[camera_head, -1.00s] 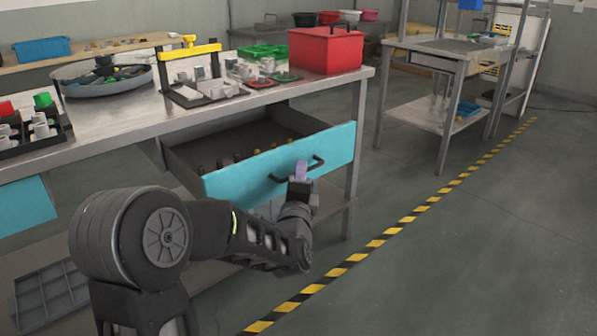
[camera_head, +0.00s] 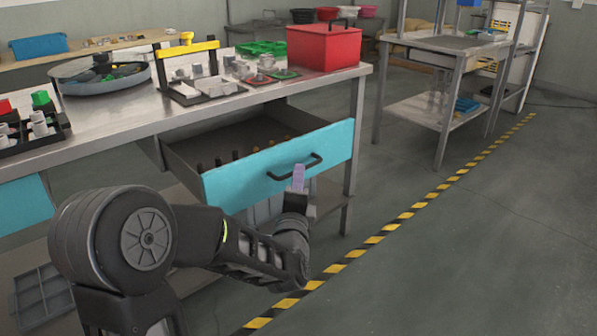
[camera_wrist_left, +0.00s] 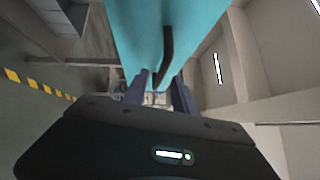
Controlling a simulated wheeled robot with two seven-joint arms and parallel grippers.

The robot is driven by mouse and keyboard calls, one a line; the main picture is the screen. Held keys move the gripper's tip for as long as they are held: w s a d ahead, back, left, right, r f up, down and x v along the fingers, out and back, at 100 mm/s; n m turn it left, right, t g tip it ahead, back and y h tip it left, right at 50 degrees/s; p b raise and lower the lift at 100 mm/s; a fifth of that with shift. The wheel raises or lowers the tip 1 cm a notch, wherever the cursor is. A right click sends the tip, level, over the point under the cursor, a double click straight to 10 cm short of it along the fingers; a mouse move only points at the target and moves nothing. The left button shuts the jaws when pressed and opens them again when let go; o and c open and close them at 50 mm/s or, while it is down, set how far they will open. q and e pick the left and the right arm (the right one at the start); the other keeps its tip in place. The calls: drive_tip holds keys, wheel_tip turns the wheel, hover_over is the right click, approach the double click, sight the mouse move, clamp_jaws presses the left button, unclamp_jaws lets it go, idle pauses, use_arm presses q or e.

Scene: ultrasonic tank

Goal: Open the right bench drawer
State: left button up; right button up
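The right bench drawer, with its turquoise front (camera_head: 240,180) and black bar handle (camera_head: 295,167), stands pulled out from under the bench, its inside showing. My left gripper (camera_head: 298,177) is just in front of and below the handle's right part, seemingly clear of it. In the left wrist view the two fingers (camera_wrist_left: 158,92) are spread apart, with the black handle (camera_wrist_left: 167,50) and turquoise front (camera_wrist_left: 140,20) beyond them and nothing clamped between. My right gripper is not in view.
The metal bench (camera_head: 120,112) carries a red box (camera_head: 324,47), a round pan (camera_head: 100,82) and trays of parts. Several dark and orange handles stand in the drawer. Open floor with a yellow-black stripe (camera_head: 390,227) lies right, before another metal table (camera_head: 440,45).

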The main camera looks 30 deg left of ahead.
use_arm(q)
drive_tip(key=v, duration=0.4)
idle(0.5)
